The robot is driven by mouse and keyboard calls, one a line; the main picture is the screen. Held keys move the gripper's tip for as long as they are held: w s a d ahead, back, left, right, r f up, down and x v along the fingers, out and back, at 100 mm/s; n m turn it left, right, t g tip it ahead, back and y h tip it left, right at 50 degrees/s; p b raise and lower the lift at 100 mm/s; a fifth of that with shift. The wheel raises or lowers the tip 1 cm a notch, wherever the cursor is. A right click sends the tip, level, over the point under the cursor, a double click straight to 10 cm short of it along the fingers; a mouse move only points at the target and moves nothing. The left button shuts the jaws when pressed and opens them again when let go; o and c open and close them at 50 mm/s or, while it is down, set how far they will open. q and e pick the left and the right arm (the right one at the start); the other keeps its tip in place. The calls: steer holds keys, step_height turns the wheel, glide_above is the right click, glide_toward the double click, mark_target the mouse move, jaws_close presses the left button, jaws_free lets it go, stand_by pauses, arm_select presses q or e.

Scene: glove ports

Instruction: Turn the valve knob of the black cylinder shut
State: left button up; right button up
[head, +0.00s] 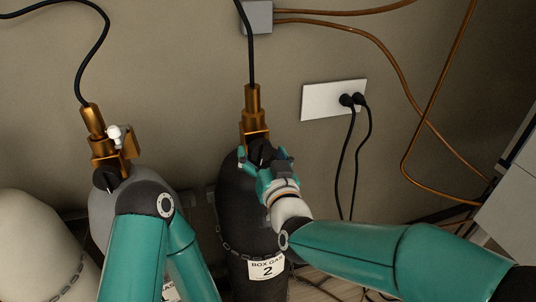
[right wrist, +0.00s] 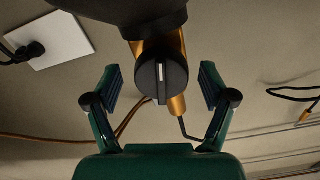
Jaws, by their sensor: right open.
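The black cylinder (head: 232,225) stands against the wall, with a white label reading BOX GAS 2 (head: 267,268). A brass valve (head: 253,110) with a black hose sits on top. Its black valve knob (right wrist: 158,76) is round with a ridge and a white line, which runs up and down in the right wrist view. My right gripper (right wrist: 161,88) is open, one finger on each side of the knob, with gaps showing on both sides. In the head view my right gripper (head: 265,168) is at the cylinder's top and partly hides the knob. My left gripper does not show; only left arm links do.
A grey cylinder (head: 102,215) with its own brass valve (head: 107,150) and black knob stands to the left, partly behind my left arm. A pale cylinder (head: 35,240) is further left. A chain (head: 228,248) crosses the black cylinder. A wall socket (head: 322,101) with two plugs is at right.

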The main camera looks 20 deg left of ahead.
steer(key=c, duration=1)
steer(key=shift+d, duration=0.45)
steer(key=shift+c, duration=0.9)
steer(key=shift+s+a, duration=0.1)
steer(key=shift+a, duration=0.2)
steer(key=shift+m+b, duration=0.6)
steer(key=shift+b, duration=0.5)
steer(key=m+b, duration=0.9)
steer(key=b, duration=0.2)
steer(key=m+b, duration=0.2)
steer(key=m, duration=0.1)
steer(key=m+b, duration=0.3)
steer(key=m, duration=0.1)
steer(key=shift+m, duration=0.3)
steer(key=m+b, duration=0.2)
steer(key=m, duration=0.3)
steer(key=m+b, duration=0.2)
steer(key=m, duration=0.4)
steer(key=m+b, duration=0.1)
steer(key=m, duration=0.3)
steer(key=shift+m, duration=0.4)
